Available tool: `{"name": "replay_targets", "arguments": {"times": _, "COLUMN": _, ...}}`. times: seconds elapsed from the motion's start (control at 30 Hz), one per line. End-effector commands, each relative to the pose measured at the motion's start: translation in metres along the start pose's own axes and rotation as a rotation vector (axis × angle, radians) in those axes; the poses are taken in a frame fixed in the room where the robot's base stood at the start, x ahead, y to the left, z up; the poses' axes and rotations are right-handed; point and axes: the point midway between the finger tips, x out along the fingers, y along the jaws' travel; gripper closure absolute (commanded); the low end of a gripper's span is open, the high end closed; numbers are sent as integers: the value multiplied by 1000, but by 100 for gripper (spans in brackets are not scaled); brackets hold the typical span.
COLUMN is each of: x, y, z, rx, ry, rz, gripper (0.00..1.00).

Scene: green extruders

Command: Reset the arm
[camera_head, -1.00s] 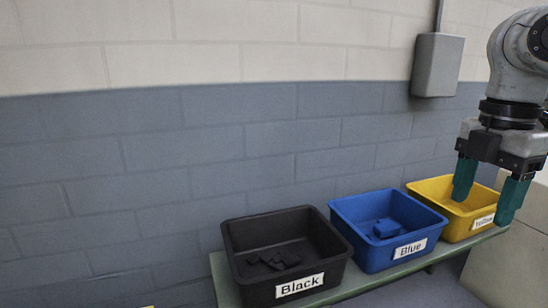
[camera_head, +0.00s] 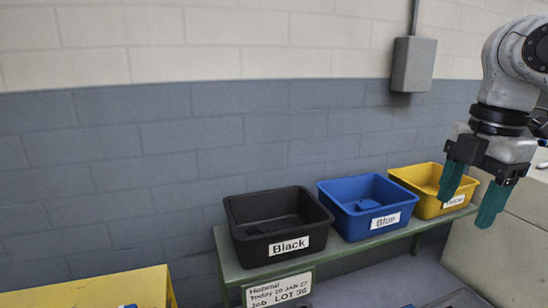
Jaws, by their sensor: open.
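My gripper (camera_head: 471,196) hangs at the right side of the head view, its two green fingers pointing down and spread apart. It is open, with nothing seen between the fingers. My arm comes down from the upper right corner. The gripper appears in front of the right end of the yellow bin (camera_head: 428,184), overlapping it in the picture. I cannot tell the exact distance between them.
A black bin (camera_head: 262,250) and a blue bin (camera_head: 372,222) stand with the yellow bin on a green bench (camera_head: 228,262). Dark pieces lie in the black bin, blue ones in the blue bin. A yellow container (camera_head: 95,290) is at lower left. A grey box (camera_head: 412,64) hangs on the wall.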

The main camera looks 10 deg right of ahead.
Motion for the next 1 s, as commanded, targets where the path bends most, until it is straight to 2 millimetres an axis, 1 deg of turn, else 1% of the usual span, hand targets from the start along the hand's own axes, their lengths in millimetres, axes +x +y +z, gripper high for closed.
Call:
{"name": "replay_targets", "arguments": {"times": 0.27, "x": 21, "y": 23, "z": -26, "rx": 23, "ry": 89, "rz": 93, "gripper": 37}}
{"name": "replay_targets", "arguments": {"times": 0.47, "x": 45, "y": 45, "z": -55, "rx": 81, "ry": 207, "rz": 186, "gripper": 37}}
{"name": "replay_targets", "arguments": {"times": 0.6, "x": 71, "y": 62, "z": -82, "rx": 176, "ry": 329, "rz": 254, "gripper": 37}}
{"name": "replay_targets", "arguments": {"times": 0.73, "x": 99, "y": 71, "z": -102, "rx": 296, "ry": 439, "rz": 295, "gripper": 37}}
{"name": "replay_targets", "arguments": {"times": 0.87, "x": 134, "y": 73, "z": -118, "rx": 439, "ry": 534, "rz": 306, "gripper": 37}}
{"name": "replay_targets", "arguments": {"times": 0.97, "x": 165, "y": 70, "z": -129, "rx": 563, "ry": 593, "rz": 298, "gripper": 37}}
{"name": "replay_targets", "arguments": {"times": 1.0, "x": 178, "y": 66, "z": -132, "rx": 615, "ry": 611, "rz": 291, "gripper": 37}}
